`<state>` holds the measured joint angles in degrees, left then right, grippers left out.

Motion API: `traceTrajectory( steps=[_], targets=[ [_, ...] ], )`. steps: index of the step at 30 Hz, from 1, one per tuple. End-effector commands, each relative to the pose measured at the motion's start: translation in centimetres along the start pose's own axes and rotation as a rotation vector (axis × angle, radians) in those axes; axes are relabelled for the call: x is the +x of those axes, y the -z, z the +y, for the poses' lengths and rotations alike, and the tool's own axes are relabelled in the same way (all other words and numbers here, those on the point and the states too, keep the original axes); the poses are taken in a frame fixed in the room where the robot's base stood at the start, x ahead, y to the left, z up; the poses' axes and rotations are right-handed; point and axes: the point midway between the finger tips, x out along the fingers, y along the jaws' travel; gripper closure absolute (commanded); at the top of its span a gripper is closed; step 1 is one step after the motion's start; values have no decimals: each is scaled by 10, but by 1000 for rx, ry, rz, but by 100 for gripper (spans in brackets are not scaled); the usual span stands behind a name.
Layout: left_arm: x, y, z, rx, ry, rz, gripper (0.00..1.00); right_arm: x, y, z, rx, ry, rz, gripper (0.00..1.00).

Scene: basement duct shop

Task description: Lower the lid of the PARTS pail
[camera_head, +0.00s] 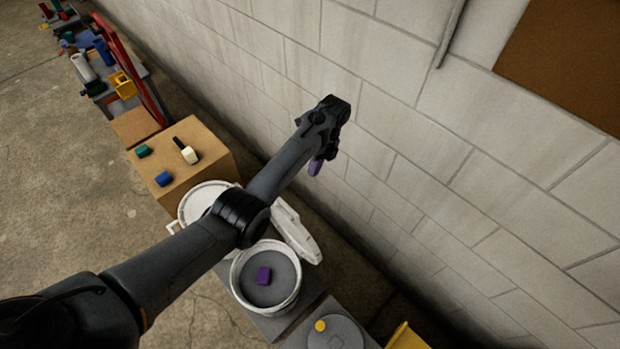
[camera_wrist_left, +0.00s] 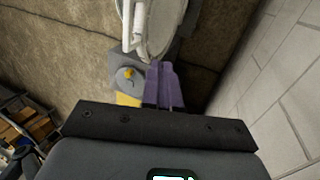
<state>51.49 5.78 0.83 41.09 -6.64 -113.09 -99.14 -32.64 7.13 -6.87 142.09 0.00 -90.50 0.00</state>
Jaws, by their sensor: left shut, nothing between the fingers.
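An open white pail (camera_head: 265,281) stands on a grey block below my arm in the head view, with a purple block inside on its grey floor. Its white lid (camera_head: 297,231) stands raised and tilted on the wall side. No label is readable. My left gripper (camera_head: 315,167) has purple fingers, shut and empty, above and beyond the lid near the wall, apart from it. In the left wrist view the shut fingers (camera_wrist_left: 164,84) point toward a white rounded thing (camera_wrist_left: 158,25), part of the pail or lid; I cannot tell which. My right gripper is not in view.
A second white round pail (camera_head: 203,197) is partly behind my arm. A cardboard box (camera_head: 205,141) holds small blocks. A grey can with a yellow cap (camera_head: 338,333) and a yellow thing (camera_head: 407,338) stand near the bottom. The block wall (camera_head: 430,130) bounds the right.

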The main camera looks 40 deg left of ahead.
Motion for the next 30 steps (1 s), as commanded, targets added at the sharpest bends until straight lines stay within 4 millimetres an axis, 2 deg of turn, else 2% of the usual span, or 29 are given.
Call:
traceTrajectory(
  steps=[8, 18, 24, 30],
  targets=[
    [32, 0, 1, -1, -5, 0, 100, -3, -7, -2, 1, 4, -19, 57],
    [99, 0, 2, 0, -6, 0, 100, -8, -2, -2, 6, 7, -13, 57],
    [104, 0, 22, 0, -3, -1, 100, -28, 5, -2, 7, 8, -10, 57],
    [111, 0, 34, 0, -2, 0, 100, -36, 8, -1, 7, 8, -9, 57]
  ],
)
